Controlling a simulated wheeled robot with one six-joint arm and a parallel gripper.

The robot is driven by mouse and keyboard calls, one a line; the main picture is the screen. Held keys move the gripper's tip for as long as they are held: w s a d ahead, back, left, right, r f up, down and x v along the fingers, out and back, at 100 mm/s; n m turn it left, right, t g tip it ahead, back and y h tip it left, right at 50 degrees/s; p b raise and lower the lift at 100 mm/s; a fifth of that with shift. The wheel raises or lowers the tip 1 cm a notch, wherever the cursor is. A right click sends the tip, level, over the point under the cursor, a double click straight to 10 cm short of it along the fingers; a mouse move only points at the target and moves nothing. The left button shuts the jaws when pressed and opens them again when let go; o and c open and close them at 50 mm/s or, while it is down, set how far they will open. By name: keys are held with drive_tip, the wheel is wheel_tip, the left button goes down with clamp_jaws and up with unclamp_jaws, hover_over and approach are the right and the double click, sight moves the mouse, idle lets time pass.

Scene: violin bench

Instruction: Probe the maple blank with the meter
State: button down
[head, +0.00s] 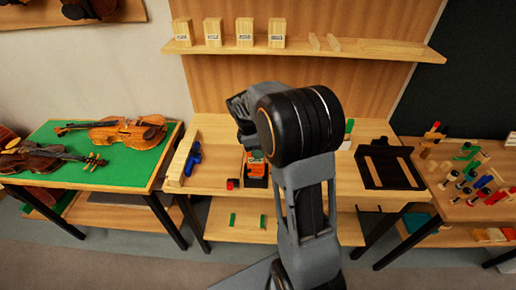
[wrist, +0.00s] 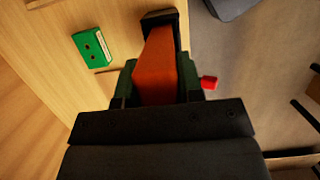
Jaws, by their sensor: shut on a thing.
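The meter, an orange body, shows in the wrist view (wrist: 160,70) between my fingers, and its orange part also shows in the head view (head: 254,156). My gripper (wrist: 158,84) is shut on it. A black piece (wrist: 162,18) sits at the meter's far end; I cannot tell whether it belongs to the meter or is a holder. In the head view my arm hides most of the gripper. Several pale wood blanks with labels stand on the upper shelf (head: 220,50); the labels are too small to read, so I cannot tell which is maple.
A green piece with two dark spots (wrist: 93,48) lies on the bench near the meter. A small red object (head: 233,184) is at the bench front. A blue tool (head: 193,158) lies left, a black tray (head: 388,166) right. Violins lie on the green mat (head: 130,168).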

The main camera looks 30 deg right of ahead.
drive_tip(key=shift+f+b, duration=0.55)
drive_tip(key=shift+f, duration=0.35)
drive_tip(key=c, duration=0.7)
unclamp_jaws()
